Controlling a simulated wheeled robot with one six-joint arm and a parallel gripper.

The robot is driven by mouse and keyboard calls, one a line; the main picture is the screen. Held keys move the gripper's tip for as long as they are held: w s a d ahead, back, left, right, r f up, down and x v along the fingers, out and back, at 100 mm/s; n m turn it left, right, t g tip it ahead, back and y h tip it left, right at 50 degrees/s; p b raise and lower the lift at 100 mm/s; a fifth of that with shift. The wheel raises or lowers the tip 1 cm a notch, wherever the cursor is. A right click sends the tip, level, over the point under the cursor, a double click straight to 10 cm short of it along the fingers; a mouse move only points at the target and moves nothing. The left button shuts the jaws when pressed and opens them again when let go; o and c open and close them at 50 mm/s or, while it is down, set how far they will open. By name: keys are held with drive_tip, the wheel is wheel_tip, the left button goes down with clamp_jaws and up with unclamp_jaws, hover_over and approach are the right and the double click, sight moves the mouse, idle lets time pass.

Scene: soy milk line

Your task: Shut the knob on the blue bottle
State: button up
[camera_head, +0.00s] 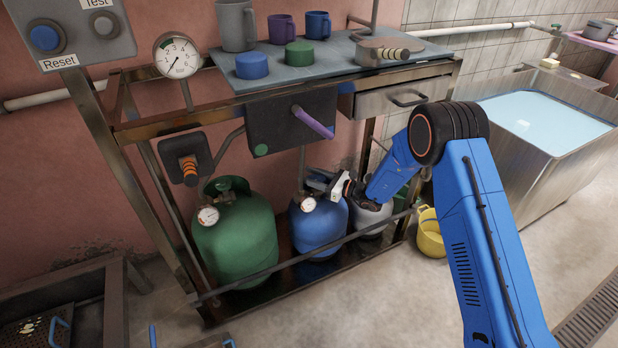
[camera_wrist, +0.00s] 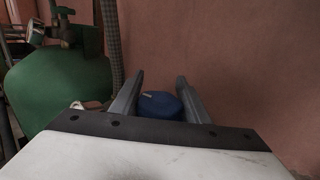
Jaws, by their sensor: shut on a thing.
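The blue bottle (camera_head: 318,232) stands on the low shelf under the bench, between a green bottle and a grey one. My gripper (camera_head: 338,187) reaches in from the right at the blue bottle's top. In the wrist view, the two fingers of my gripper (camera_wrist: 160,76) lie on either side of the blue knob (camera_wrist: 160,105) and are shut on it. The lower part of the knob is hidden by the gripper body. In the head view the knob is hidden by my gripper, and its turn position cannot be told.
The green bottle (camera_head: 237,245) stands left; it also shows in the wrist view (camera_wrist: 60,90). The grey bottle (camera_head: 371,217) is close on the right, partly behind my arm. A front rail (camera_head: 290,264) crosses before the bottles.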

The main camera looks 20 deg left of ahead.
drive_tip(key=shift+w+d+m+t+h, duration=0.1)
drive_tip(key=shift+w+m+t+h, duration=0.15)
drive_tip(key=shift+m+t, duration=0.7)
drive_tip(key=shift+w+d+m+t+h, duration=0.2)
drive_tip(key=shift+m+t, duration=0.35)
drive_tip(key=shift+t, duration=0.8)
drive_tip(key=shift+w+a, duration=0.1)
drive_tip(key=shift+a, duration=0.05)
drive_tip(key=o, duration=1)
drive_tip(key=v, duration=1.7)
drive_tip(key=shift+s, duration=0.2)
